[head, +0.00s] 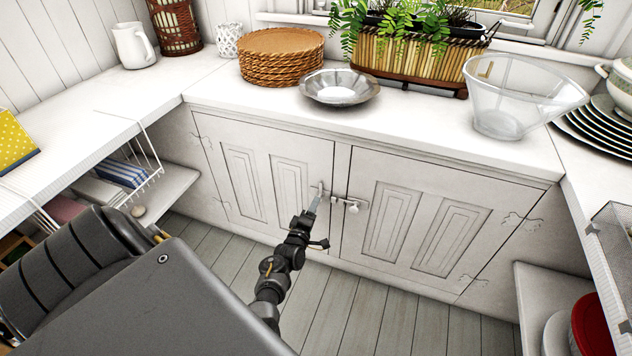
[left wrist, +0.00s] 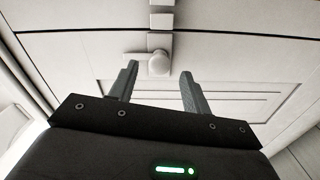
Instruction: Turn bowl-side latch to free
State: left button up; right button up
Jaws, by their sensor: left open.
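Two white cabinet doors meet under the counter, the left door (head: 232,172) and the right door (head: 425,225). Small pale latch hardware shows at their inner edges, one latch (head: 318,189) on the left and a latch with a round knob (head: 351,207) on the right. My left gripper (head: 315,203) is at the left latch, open. In the left wrist view its two fingers (left wrist: 159,84) are spread, with a round latch knob (left wrist: 159,63) just beyond and between their tips. Nothing is held. Contact with the knob cannot be told. My right gripper is out of view.
On the counter (head: 420,115) stand a shallow metal bowl (head: 340,90), a stack of woven mats (head: 281,60), a planter (head: 405,55) and a clear glass bowl (head: 512,100). Open shelves flank the cabinet. The plank floor (head: 335,310) before the doors is clear.

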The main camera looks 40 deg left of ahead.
pick_arm(q)
jog(key=p+v, duration=0.1)
jog(key=v, duration=0.7)
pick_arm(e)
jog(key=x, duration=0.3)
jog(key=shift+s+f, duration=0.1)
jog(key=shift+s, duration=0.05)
pick_arm(q)
jog(key=shift+w, duration=0.1)
